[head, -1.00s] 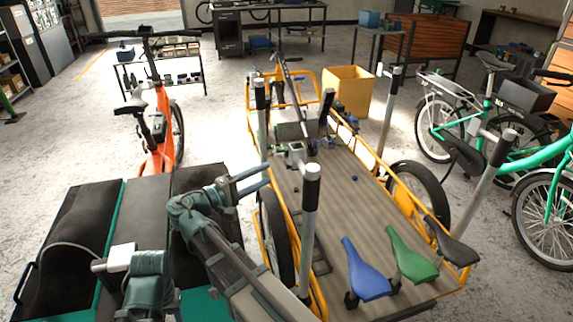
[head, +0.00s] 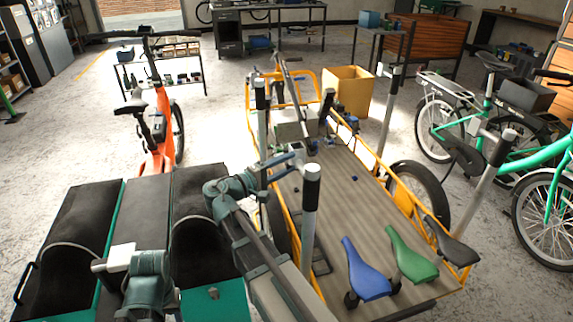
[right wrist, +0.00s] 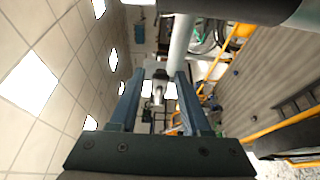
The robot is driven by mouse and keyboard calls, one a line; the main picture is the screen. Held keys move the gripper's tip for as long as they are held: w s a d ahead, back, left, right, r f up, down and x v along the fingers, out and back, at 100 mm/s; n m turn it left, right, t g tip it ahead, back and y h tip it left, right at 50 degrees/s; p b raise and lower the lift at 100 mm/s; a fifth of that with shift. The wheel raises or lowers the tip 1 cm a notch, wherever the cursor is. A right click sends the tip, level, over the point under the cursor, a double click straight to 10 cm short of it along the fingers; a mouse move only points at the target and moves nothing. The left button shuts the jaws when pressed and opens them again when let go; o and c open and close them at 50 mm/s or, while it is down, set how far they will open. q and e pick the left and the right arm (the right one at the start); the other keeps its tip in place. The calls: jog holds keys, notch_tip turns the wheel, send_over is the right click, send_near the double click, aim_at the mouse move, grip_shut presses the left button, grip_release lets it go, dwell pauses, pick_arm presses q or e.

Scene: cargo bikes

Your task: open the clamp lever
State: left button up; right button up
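A small silver clamp lever (right wrist: 158,88) with a dark end shows in the right wrist view, between my fingers and beside a pale tube (right wrist: 181,42). My right gripper (right wrist: 160,77) is open, one finger on each side of the lever in that view. I cannot tell whether either finger touches it. In the head view my right gripper (head: 296,161) reaches just behind the black-capped post (head: 312,174), over the cargo bed's left side. The gripper and post largely hide the clamp there. My left gripper is not in view; only part of that arm shows.
The yellow-framed wooden cargo bed (head: 345,205) carries a blue saddle (head: 366,272) and a green saddle (head: 411,253). An orange bike (head: 160,130) stands left and a green bike (head: 530,160) right.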

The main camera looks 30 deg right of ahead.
grip_shut()
dwell(1.2)
